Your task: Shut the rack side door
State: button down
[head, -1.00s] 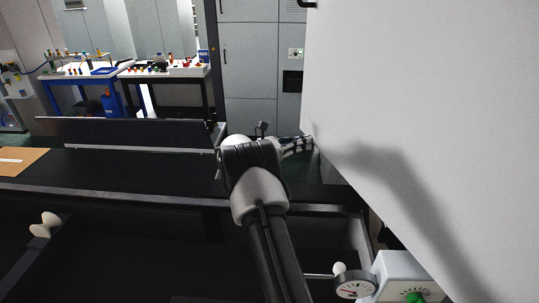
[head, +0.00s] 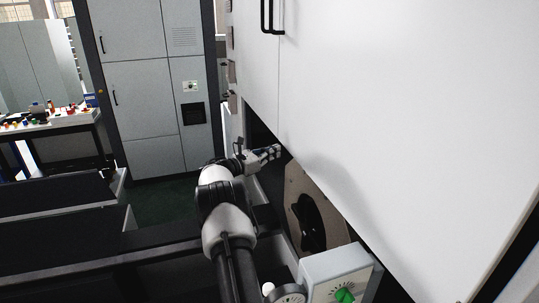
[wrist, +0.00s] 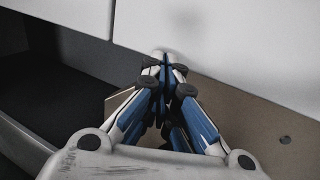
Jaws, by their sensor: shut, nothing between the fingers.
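The rack side door appears as a large white panel (head: 400,110) filling the right of the head view. A thin seam parts it from a narrower white panel (head: 255,70) on its left. A black handle (head: 270,16) sits at the top by that seam. My gripper (head: 277,151) is shut and empty at the panels' lower edge, near the seam. In the wrist view, my gripper's fingertips (wrist: 163,62) are at the lower edge of the right white panel (wrist: 220,45). I cannot tell whether they touch it, or whether the door is fully flush.
Below the panel are a brown board with a black round part (head: 310,222) and a white box with a green knob (head: 340,275). Dark rails and benches (head: 60,235) lie to the left. A grey cabinet (head: 150,85) stands behind, with green floor (head: 165,200) before it.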

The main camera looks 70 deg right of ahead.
jog(key=w+a, duration=0.9)
jog(key=w, duration=0.1)
jog(key=shift+w+a, duration=0.15)
jog(key=shift+f, duration=0.1)
